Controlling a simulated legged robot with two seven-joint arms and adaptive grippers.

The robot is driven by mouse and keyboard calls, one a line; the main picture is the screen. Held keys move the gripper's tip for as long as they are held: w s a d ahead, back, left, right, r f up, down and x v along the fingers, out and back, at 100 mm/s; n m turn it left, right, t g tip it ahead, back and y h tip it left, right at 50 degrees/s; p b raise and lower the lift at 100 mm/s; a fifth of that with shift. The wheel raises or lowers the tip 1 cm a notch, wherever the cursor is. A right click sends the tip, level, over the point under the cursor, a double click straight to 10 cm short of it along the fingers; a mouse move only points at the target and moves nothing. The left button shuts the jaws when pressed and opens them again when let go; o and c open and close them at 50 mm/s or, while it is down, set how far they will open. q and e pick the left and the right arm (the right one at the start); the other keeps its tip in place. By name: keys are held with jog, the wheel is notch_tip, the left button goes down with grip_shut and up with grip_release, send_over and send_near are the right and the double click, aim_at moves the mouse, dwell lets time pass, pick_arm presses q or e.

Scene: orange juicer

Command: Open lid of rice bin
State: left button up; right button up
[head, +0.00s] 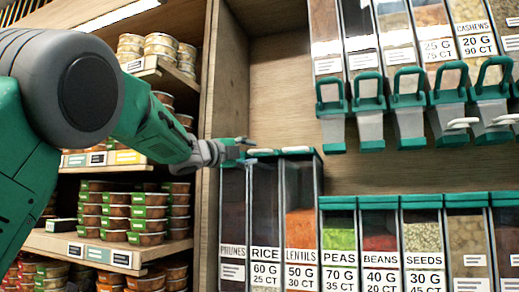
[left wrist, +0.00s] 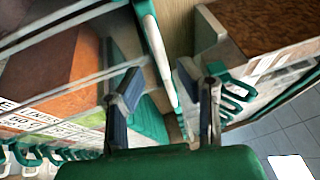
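The rice bin (head: 265,215) is a clear bin labelled RICE in the lower row of the head view, between the prunes bin (head: 232,215) and the lentils bin (head: 300,220). A pale handle (head: 260,151) shows at its top front edge, and its lid looks down. My left gripper (head: 240,147) is at the top of the prunes and rice bins, close to that handle. In the left wrist view its two fingers (left wrist: 160,82) are apart, with a green and white bar (left wrist: 155,45) between them in the picture. I cannot tell whether they touch it. My right gripper is not in view.
More lower bins, such as peas (head: 339,235) and beans (head: 380,235), stand to the right. Upper dispensers with green handles (head: 369,90) hang above them. A wooden upright panel (head: 222,75) and shelves of stacked tubs (head: 150,210) are to the left.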

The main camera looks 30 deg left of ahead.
aim_at(257, 152)
pick_arm(q)
jog(key=shift+p+x, duration=0.45)
jog(key=shift+x, duration=1.5)
